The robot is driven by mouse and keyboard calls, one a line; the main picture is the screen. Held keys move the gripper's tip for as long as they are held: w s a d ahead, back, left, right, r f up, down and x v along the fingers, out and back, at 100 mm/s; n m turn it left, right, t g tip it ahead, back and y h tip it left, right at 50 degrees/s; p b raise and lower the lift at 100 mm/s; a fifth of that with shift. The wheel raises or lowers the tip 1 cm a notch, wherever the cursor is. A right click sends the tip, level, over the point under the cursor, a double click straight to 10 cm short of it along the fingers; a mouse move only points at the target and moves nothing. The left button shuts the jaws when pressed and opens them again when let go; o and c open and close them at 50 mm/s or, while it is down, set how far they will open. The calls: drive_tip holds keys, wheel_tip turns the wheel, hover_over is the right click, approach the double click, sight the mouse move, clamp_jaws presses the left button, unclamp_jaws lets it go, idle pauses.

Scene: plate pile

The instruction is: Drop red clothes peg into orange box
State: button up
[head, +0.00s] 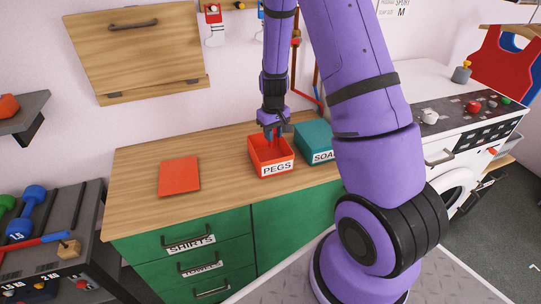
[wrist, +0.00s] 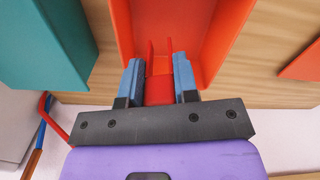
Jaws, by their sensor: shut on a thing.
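The orange box (head: 283,170), labelled PEGS, stands on the wooden counter near its front edge. In the wrist view the orange box (wrist: 225,45) lies just beyond my fingertips, with its walls on both sides. My gripper (head: 272,133) points down over the orange box in the head view. In the wrist view my gripper (wrist: 159,75) has its blue fingers shut on the red clothes peg (wrist: 159,88), whose two prongs stick out into the box opening. I cannot tell the peg's exact height above the box floor.
A teal box (head: 313,140), with a partly hidden label, stands right of the orange box. An orange-red flat square (head: 179,176) lies left on the counter (head: 135,170). A white washing machine (head: 440,120) stands at the right. The counter between square and box is clear.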

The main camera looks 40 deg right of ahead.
drive_tip(key=shift+f, duration=0.4)
drive_tip(key=o, duration=1)
wheel_tip(320, 180, up, 11)
drive_tip(key=shift+f, duration=0.1)
